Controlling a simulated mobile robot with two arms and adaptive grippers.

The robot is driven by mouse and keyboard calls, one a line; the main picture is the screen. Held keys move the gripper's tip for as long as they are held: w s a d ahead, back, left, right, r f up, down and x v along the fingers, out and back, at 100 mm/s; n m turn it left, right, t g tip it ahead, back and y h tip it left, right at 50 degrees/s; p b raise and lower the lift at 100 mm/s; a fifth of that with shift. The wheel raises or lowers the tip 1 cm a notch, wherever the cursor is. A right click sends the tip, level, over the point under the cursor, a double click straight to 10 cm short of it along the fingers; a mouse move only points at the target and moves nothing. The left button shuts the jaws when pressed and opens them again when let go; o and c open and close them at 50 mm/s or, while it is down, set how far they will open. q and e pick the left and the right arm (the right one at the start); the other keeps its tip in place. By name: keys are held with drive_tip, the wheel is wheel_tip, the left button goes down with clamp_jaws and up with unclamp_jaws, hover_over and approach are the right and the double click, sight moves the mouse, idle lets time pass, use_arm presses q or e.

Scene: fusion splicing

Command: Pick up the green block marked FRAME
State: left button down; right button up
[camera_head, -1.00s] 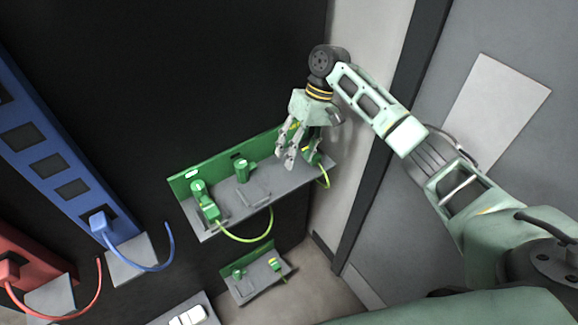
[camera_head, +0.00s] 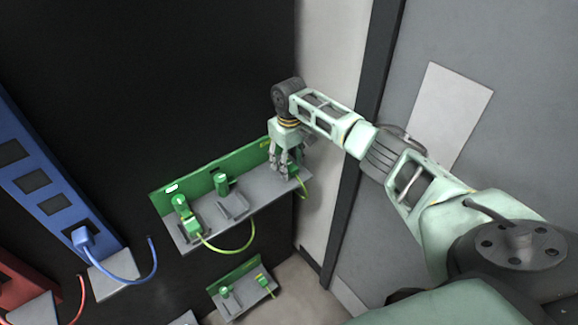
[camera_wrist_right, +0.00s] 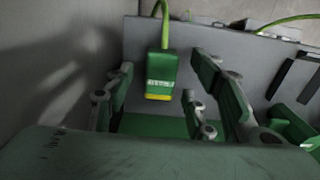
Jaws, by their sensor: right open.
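A green block (camera_wrist_right: 161,72) with a white label and a yellow stripe stands in the right wrist view, a yellow-green cable (camera_wrist_right: 164,22) rising from its top. The label is too small to read surely. My right gripper (camera_head: 284,170) is open above the right end of the green-backed shelf (camera_head: 242,212). In the right wrist view its fingers stand on both sides of the block, with gaps left and right. In the head view the gripper hides most of the block; its cable (camera_head: 305,188) shows beside it. My left gripper is not in view.
On the shelf's left part are a green connector (camera_head: 181,206) with a looping cable (camera_head: 240,247) and a green knob (camera_head: 221,184). A smaller green shelf (camera_head: 243,290) is below. A blue panel (camera_head: 52,185) stands left; a pale wall (camera_head: 322,130) is close on the right.

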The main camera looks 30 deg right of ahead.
drive_tip(key=shift+f, duration=0.1)
drive_tip(key=shift+c, duration=0.3)
drive_tip(key=c, duration=0.9)
clamp_jaws()
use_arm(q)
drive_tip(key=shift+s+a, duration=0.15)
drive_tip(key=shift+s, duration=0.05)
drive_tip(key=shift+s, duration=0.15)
